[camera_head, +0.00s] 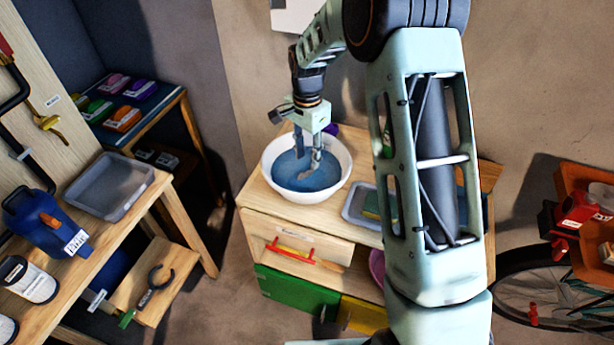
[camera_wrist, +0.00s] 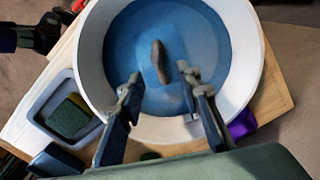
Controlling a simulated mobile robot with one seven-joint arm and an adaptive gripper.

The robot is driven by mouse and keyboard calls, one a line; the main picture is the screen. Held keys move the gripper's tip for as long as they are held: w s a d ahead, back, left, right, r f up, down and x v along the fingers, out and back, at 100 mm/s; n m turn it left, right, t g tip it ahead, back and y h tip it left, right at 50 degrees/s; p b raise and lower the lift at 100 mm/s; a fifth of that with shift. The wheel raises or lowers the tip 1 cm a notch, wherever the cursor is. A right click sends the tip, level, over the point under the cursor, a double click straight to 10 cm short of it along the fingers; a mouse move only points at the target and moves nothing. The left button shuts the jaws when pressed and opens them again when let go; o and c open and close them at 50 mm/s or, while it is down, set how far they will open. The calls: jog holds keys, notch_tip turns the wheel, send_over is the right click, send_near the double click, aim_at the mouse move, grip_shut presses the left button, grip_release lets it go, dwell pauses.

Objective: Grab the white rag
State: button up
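My gripper (camera_head: 307,160) points down into a white bowl (camera_head: 342,168) of blue water (camera_head: 318,181) on a wooden cabinet. In the wrist view, my gripper (camera_wrist: 158,85) is open, its two fingers apart over the near part of the bowl (camera_wrist: 90,50). Between and beyond the fingertips, a dark grey oblong thing (camera_wrist: 159,60) lies over a paler blue, roughly rectangular patch (camera_wrist: 150,76) in the water. I cannot tell whether this patch is the white rag. No clearly white rag shows in either view. Nothing is seen held between the fingers.
A grey tray with a green-topped sponge (camera_wrist: 68,117) stands beside the bowl. A purple thing (camera_wrist: 242,123) is close to the bowl's other side. A workbench with a clear tray (camera_head: 112,186) stands at left.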

aim_at(307, 169)
notch_tip(307, 169, down, 5)
jog(key=shift+r+p, duration=0.1)
jog(key=shift+p, duration=0.25)
grip_shut()
